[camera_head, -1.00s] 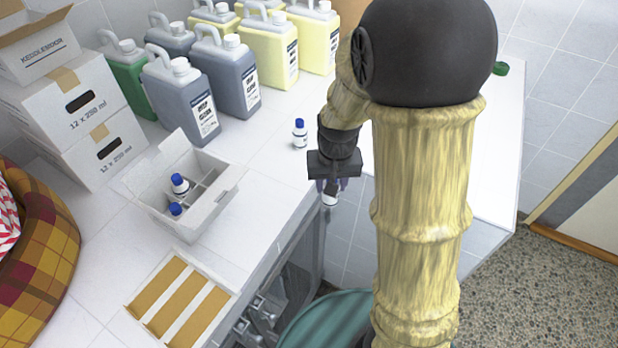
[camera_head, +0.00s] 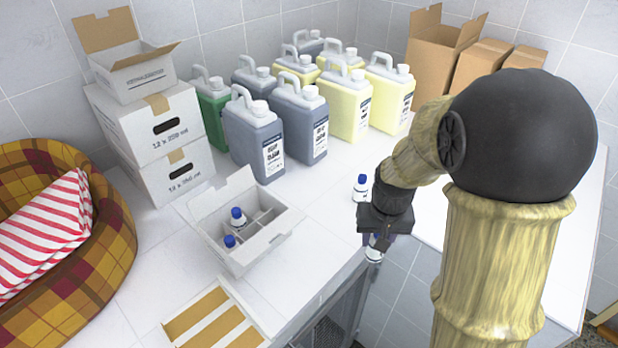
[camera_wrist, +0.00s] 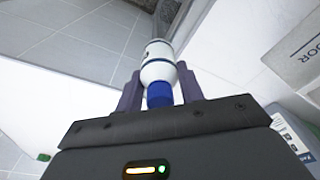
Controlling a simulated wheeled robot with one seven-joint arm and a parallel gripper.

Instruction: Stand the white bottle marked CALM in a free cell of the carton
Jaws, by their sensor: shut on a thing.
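My gripper (camera_wrist: 160,95) is shut on a white bottle (camera_wrist: 158,68) with a blue cap, held between the two fingers at the cap end. In the head view the same bottle (camera_head: 375,254) hangs below my gripper (camera_head: 380,238), beyond the counter's front edge. Its marking cannot be read. The open white carton (camera_head: 277,240) stands on the counter to the left, divided into cells. Two blue-capped bottles stand in it, one further back (camera_head: 238,217) and one at the near left (camera_head: 229,242). Other cells look empty, mainly on the right side.
Another blue-capped white bottle (camera_head: 361,186) stands on the counter just behind my gripper. Large jugs (camera_head: 300,120) line the back. Stacked boxes (camera_head: 165,130) and a plaid pet bed (camera_head: 90,270) are at left. A tray with tan strips (camera_head: 215,318) lies in front of the carton.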

